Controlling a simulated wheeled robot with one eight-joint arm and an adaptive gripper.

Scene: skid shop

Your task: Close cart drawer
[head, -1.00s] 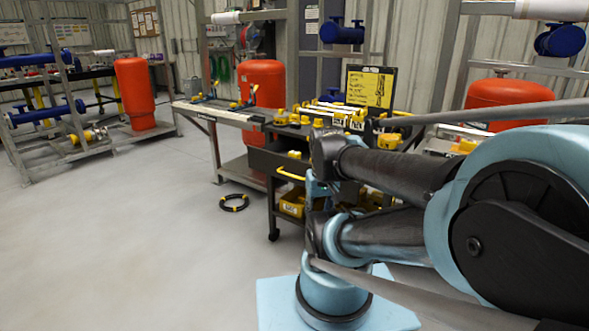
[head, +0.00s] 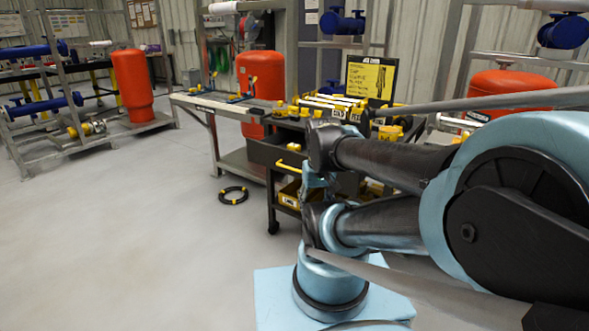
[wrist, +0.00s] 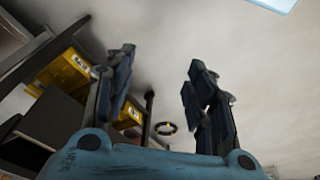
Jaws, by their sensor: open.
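The dark cart (head: 272,202) stands mid-picture in the head view, partly hidden behind my arm. Its drawer (head: 268,153) shows at the upper left side and appears pulled out, with a yellow handle (head: 287,172) on its edge. How far out it sits is hard to tell. In the wrist view my gripper (wrist: 158,78) is open, with nothing between its two fingers. Yellow bins (wrist: 66,74) on the cart show left of the fingers, and part of the dark cart is at the far left. Contact with the drawer cannot be made out.
A workbench (head: 205,105) and an orange tank (head: 246,66) stand behind. Tools and a yellow sign (head: 369,80) are on the cart top. The left floor is clear.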

